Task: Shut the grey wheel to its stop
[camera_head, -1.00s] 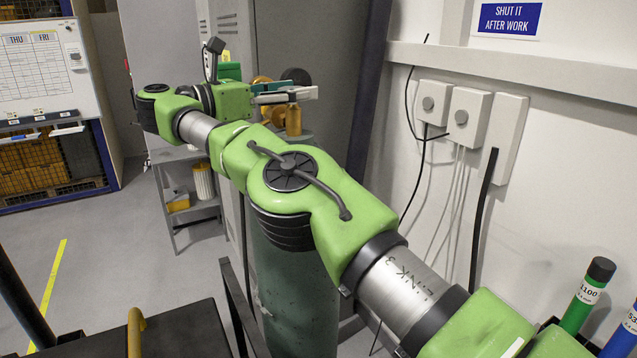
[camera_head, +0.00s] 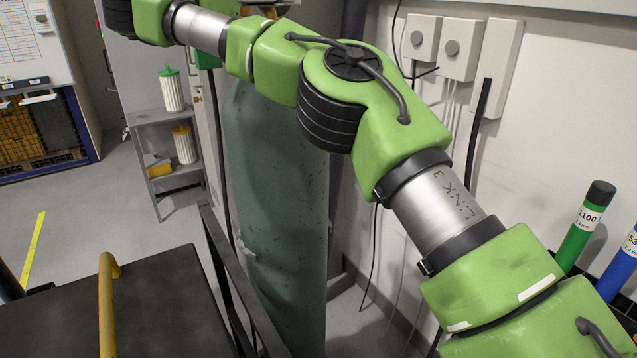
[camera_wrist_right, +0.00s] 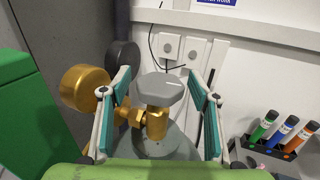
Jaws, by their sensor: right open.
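The grey wheel (camera_wrist_right: 161,90) sits on a brass valve (camera_wrist_right: 156,124) on top of a green gas cylinder; in the right wrist view it is between my fingers. My right gripper (camera_wrist_right: 160,77) is open, one finger to each side of the wheel, with visible gaps; whether either finger touches it lower down I cannot tell. My left gripper is not in view.
A brass gauge (camera_wrist_right: 84,88) and a black-faced gauge (camera_wrist_right: 122,58) are left of the valve, close to the left finger. Wall boxes (camera_head: 460,45) with cables are behind. A rack of tubes (camera_wrist_right: 280,145) is at right. A grey shelf (camera_head: 165,115) stands left of the cylinder.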

